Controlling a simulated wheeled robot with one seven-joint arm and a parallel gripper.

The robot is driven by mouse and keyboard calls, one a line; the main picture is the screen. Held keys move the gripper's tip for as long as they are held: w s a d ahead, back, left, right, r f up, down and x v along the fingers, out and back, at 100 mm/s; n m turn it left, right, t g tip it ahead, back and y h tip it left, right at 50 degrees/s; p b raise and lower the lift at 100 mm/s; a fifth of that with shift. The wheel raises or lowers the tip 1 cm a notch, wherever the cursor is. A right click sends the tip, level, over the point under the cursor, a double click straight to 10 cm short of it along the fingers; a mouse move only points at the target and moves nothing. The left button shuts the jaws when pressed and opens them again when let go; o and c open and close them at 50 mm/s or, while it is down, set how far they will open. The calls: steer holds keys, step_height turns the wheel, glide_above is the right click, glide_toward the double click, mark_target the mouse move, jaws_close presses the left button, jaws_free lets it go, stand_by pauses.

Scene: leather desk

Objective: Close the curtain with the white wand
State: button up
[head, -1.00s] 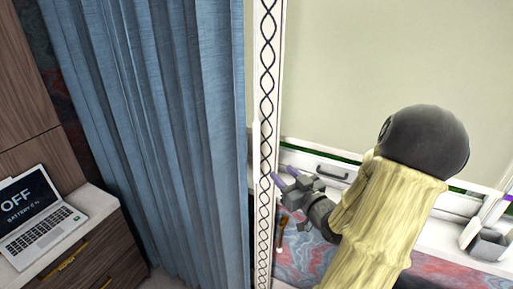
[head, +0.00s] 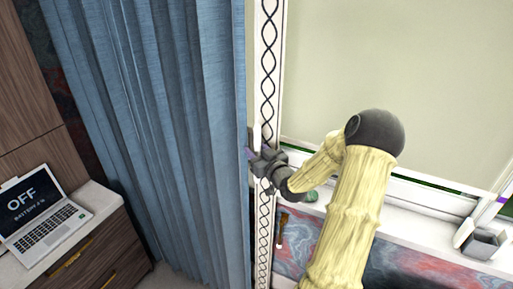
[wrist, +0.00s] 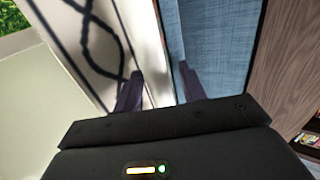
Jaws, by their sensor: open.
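The blue curtain (head: 150,130) hangs in folds at the left of the head view, its right edge beside a white patterned trim panel (head: 267,75). The white wand (head: 256,135) shows as a thin pale upright strip along that edge, partly hidden by my gripper. My gripper (head: 255,158) is at the curtain's edge, in front of the trim. In the wrist view, my gripper (wrist: 163,82) is open, its two dark fingers apart. A pale upright strip and the curtain's edge (wrist: 180,50) show between them. I cannot tell whether a finger touches the wand.
A laptop (head: 40,210) stands on a wooden drawer cabinet (head: 95,250) at the left. A pale window blind (head: 390,70) fills the back right. A white sill with a grey box (head: 484,243) is below it.

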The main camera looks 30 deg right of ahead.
steer(key=shift+s+d+r, duration=0.1)
steer(key=shift+s, duration=0.15)
steer(key=shift+w, duration=0.15)
jaws_close()
